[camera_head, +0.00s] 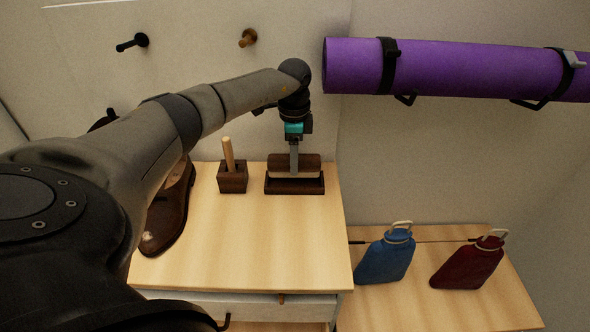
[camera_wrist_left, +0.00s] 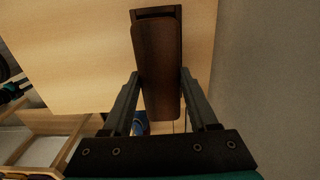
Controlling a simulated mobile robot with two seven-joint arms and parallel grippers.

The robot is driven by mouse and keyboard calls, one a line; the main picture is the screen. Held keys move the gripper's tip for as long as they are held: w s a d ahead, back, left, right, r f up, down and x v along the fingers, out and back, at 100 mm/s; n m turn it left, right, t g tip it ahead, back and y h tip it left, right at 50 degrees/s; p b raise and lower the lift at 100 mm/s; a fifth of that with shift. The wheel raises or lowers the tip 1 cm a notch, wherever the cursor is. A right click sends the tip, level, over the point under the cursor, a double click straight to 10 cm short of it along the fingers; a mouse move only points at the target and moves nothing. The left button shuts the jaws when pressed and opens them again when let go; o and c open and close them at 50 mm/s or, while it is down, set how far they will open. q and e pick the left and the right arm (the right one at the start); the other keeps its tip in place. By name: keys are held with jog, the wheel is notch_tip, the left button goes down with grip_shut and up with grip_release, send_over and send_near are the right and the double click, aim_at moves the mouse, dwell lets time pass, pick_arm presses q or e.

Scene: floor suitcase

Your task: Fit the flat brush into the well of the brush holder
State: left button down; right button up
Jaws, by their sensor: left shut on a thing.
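The flat brush has a brown back (camera_head: 312,161) and a pale bristle band. It stands at the dark brown brush holder (camera_head: 295,188), lined up with its length. The pale band still shows above the holder's front rim; I cannot tell how deep the brush sits in the well. My left gripper (camera_head: 294,165) reaches down from above and is shut on the brush near its middle. In the left wrist view the fingers (camera_wrist_left: 160,75) lie on both sides of the brush back (camera_wrist_left: 158,50), with the holder's end (camera_wrist_left: 156,12) showing beyond it. My right gripper is not in view.
A small dark block with an upright wooden peg (camera_head: 232,180) stands left of the holder. A brown shoe (camera_head: 168,215) lies farther left, partly behind my arm. Blue (camera_head: 384,262) and red flasks (camera_head: 468,264) stand on the lower right surface. The wooden top's front is clear.

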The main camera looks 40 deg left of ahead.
pick_arm(q)
notch_tip(320, 180, down, 4)
jog(key=shift+f+b, duration=0.1)
jog(key=shift+b, duration=0.4)
jog(key=shift+c, duration=0.9)
grip_release()
jog(key=shift+f, duration=0.1)
notch_tip(320, 180, up, 12)
jog(key=p, duration=0.2)
jog(key=shift+r+p, duration=0.2)
jog(key=shift+p, duration=0.15)
jog(key=shift+f, duration=0.1)
